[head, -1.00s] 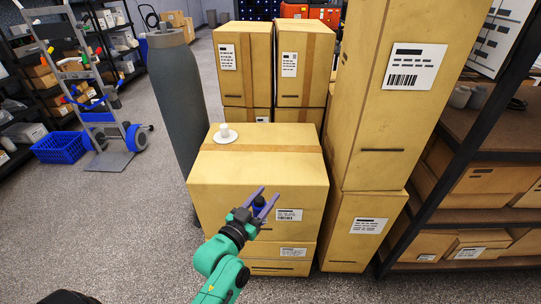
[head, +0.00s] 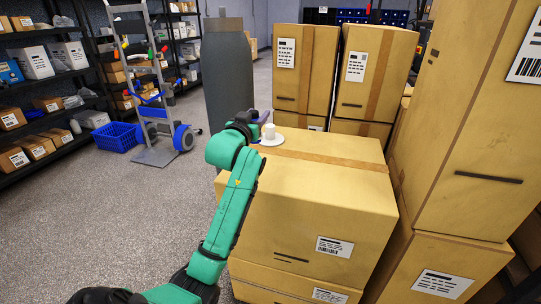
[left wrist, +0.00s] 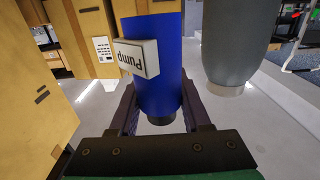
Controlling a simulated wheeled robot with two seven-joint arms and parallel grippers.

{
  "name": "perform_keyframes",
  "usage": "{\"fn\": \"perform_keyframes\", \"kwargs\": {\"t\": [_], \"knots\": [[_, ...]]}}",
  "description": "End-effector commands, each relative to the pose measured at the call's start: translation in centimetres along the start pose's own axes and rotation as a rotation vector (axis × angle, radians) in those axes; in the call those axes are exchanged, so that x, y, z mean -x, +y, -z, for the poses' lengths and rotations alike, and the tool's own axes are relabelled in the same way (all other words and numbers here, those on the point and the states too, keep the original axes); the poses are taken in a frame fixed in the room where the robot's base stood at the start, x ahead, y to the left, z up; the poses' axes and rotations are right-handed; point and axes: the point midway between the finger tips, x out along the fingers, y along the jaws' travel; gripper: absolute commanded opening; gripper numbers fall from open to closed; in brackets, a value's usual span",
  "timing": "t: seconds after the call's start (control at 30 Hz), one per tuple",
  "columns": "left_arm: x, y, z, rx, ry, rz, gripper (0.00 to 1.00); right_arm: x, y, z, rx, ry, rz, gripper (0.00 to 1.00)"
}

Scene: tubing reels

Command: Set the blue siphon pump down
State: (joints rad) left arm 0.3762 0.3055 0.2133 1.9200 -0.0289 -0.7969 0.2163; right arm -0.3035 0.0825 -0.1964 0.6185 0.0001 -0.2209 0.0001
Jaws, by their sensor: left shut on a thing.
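The blue siphon pump (left wrist: 157,85) fills the middle of the left wrist view. It is a blue cylinder with a white label reading "Pump", which appears upside down there. The purple fingers of my left gripper (head: 264,117) are shut on it, one on each side. The pump is mostly hidden by my gripper and arm in the head view. I cannot tell whether it touches anything below. My right gripper is not in view.
A grey cylinder (head: 229,75) stands just behind the gripper; it also shows in the left wrist view (left wrist: 236,40). Tall box stacks (head: 460,120) stand right and behind. A hand truck (head: 150,90) and blue crate (head: 117,137) are farther left.

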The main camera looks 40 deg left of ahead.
Motion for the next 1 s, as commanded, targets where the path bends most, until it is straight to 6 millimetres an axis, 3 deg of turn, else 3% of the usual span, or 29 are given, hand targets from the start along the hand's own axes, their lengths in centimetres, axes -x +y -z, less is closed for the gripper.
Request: {"fn": "perform_keyframes", "kwargs": {"t": [0.03,0.1,0.43,0.53,0.77,0.8,0.87,1.0], "knots": [[0.0,0.0,-2.2,0.002,-0.005,0.000,0.00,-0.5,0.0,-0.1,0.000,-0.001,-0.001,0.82],[0.0,0.1,-4.5,0.001,-0.005,-0.001,0.00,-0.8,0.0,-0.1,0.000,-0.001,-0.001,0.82],[0.0,0.1,-10.8,0.001,-0.002,-0.001,0.00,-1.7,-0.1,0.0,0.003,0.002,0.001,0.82],[0.0,0.1,-12.0,-0.001,0.002,-0.002,0.00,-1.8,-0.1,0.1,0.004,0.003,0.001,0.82],[0.0,0.1,-12.0,-0.001,0.002,-0.002,0.00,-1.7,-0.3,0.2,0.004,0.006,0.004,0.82],[0.0,0.1,-12.1,-0.001,0.001,-0.002,0.51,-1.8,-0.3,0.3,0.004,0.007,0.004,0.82],[0.0,0.1,-12.1,-0.001,0.001,-0.002,0.74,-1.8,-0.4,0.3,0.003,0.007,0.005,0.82],[0.0,0.1,-12.1,-0.001,0.001,-0.002,0.78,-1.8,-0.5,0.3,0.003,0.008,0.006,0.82]]}}
